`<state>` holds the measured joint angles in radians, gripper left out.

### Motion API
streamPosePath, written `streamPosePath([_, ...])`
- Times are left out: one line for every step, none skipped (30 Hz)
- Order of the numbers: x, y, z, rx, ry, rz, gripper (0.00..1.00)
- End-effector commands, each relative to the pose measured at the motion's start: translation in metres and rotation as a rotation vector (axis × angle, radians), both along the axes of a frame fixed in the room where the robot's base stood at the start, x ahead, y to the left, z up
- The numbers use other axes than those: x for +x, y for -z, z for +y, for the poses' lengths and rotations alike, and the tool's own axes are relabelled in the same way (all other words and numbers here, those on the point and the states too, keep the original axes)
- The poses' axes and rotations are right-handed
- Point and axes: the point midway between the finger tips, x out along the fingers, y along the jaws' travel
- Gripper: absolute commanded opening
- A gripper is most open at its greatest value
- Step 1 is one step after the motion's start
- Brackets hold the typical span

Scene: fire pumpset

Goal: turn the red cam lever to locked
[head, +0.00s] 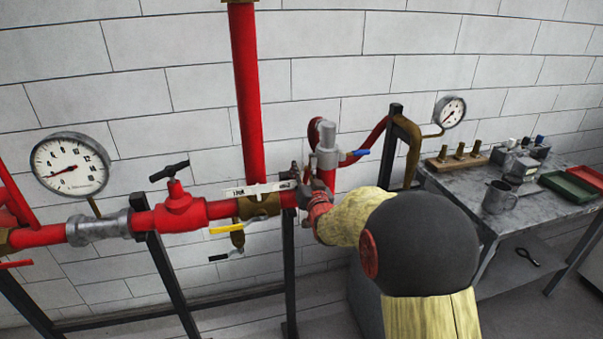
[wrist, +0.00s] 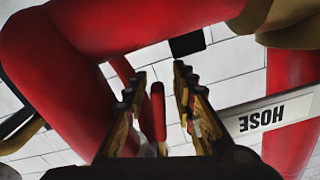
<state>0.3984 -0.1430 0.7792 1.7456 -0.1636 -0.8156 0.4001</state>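A slim red lever with a rounded end (wrist: 157,108) stands upright between my two fingers in the wrist view; it looks like the red cam lever. My gripper (wrist: 159,72) is open, with one finger on each side of the lever. A gap shows on both sides near the lever's end; its lower part is hidden. In the head view my gripper (head: 304,177) is at the red pipework, just right of a white label plate (head: 258,189). I cannot make out the lever there, as my gripper and arm cover that spot.
A thick red pipe (wrist: 60,75) fills the left of the wrist view, and a HOSE plate (wrist: 268,118) is close on the right. A yellow-handled lever (head: 228,229), a blue-handled lever (head: 360,152) and a red valve (head: 180,212) are nearby. A workbench (head: 465,195) stands right.

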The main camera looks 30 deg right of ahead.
Motion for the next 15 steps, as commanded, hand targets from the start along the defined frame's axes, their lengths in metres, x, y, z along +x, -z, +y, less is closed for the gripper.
streamPosePath([0.000,-0.001,0.000,0.000,0.000,-0.001,0.27])
streamPosePath([0.000,-0.001,0.000,0.000,0.000,-0.001,0.27])
streamPosePath([0.000,-0.001,0.000,-0.001,0.001,-0.002,0.27])
streamPosePath([0.000,-0.001,0.000,-0.001,0.001,-0.002,0.27])
streamPosePath([0.000,-0.001,0.000,0.000,0.001,-0.002,0.27])
streamPosePath([0.000,-0.001,0.000,0.003,0.001,-0.003,0.27])
streamPosePath([0.000,-0.002,0.000,0.008,0.001,-0.004,0.27])
streamPosePath([0.000,-0.002,0.001,0.016,0.001,-0.007,0.27])
streamPosePath([0.001,-0.003,0.002,0.031,-0.001,-0.010,0.27])
streamPosePath([0.001,-0.004,0.003,0.046,-0.001,-0.014,0.27])
streamPosePath([0.001,-0.005,0.004,0.065,0.000,-0.020,0.27])
streamPosePath([0.002,-0.006,0.006,0.096,0.000,-0.028,0.27])
streamPosePath([0.003,-0.007,0.008,0.122,0.000,-0.034,0.27])
streamPosePath([0.003,-0.009,0.010,0.151,0.000,-0.042,0.27])
streamPosePath([0.004,-0.011,0.013,0.192,-0.001,-0.055,0.27])
